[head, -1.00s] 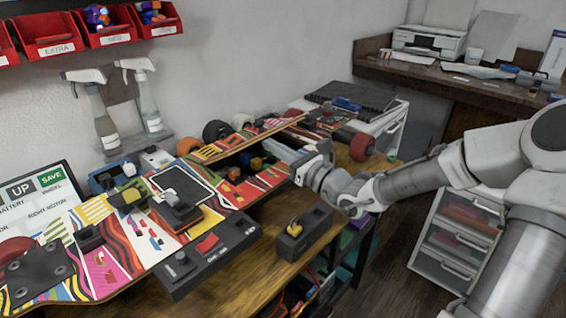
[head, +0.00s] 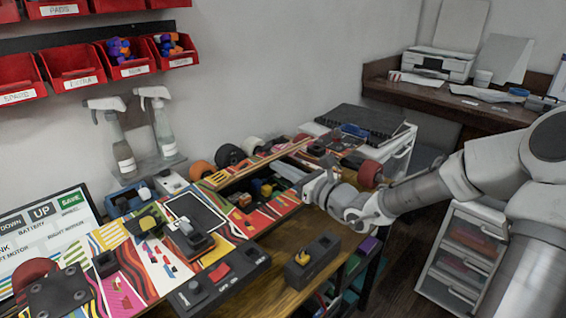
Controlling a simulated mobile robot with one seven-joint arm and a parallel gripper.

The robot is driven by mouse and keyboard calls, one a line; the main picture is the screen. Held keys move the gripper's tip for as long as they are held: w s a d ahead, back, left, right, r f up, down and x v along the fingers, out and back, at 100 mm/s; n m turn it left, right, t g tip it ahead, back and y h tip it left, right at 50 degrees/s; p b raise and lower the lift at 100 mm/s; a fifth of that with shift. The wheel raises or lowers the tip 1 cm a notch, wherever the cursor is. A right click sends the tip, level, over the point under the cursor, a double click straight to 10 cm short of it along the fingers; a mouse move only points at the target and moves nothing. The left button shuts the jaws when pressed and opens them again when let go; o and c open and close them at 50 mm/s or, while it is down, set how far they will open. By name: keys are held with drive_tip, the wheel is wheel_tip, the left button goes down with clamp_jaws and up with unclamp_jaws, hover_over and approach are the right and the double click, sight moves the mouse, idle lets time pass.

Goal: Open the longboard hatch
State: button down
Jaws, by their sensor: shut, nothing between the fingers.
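The longboard (head: 124,268) lies on the wooden workbench with a bright striped deck. Its hatch lid (head: 243,170) is a long patterned panel, raised above the deck with a gap beneath it. Parts in blue, yellow and red (head: 262,188) show in the gap. My gripper (head: 306,186) is shut and empty at the near right side of the hatch opening, below the lid's right part. A grey bar (head: 287,171) lies just left of it; whether they touch is unclear.
A black switch box (head: 219,279) and a smaller box with a yellow knob (head: 312,258) sit at the near bench side. Wheels (head: 229,155) and spray bottles (head: 164,128) stand behind. Red bins hang on the wall. A drawer unit (head: 463,262) stands right.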

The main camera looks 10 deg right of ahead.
sight(271, 156)
drive_tip(key=r+p, duration=0.1)
drive_tip(key=p, duration=0.1)
drive_tip(key=w+r+g+p, duration=0.1)
drive_tip(key=p, duration=0.1)
drive_tip(key=a+r+h+p, duration=0.1)
drive_tip(key=p, duration=0.1)
drive_tip(key=shift+w+r+g, duration=0.15)
drive_tip(key=shift+r+g, duration=0.1)
drive_tip(key=shift+g, duration=0.05)
drive_tip(key=r+g+p, duration=0.1)
drive_tip(key=p, duration=0.1)
drive_tip(key=w+a+r+h+p, duration=0.1)
drive_tip(key=p, duration=0.2)
drive_tip(key=shift+w+g+p, duration=0.25)
drive_tip(key=shift+g+p, duration=0.1)
drive_tip(key=shift+g, duration=0.05)
drive_tip(key=w+g+p, duration=0.1)
drive_tip(key=p, duration=0.1)
drive_tip(key=w+a+r+g+h+p, duration=0.1)
drive_tip(key=p, duration=0.2)
drive_tip(key=w+a+r+g+h+p, duration=0.1)
drive_tip(key=p, duration=0.2)
drive_tip(key=shift+w, duration=0.2)
drive_tip(key=w+a+p, duration=0.4)
drive_tip(key=w+p, duration=0.1)
drive_tip(key=w, duration=0.1)
drive_tip(key=shift+w+a+r, duration=0.25)
drive_tip(key=shift+r, duration=0.2)
drive_tip(key=shift+d+r, duration=0.1)
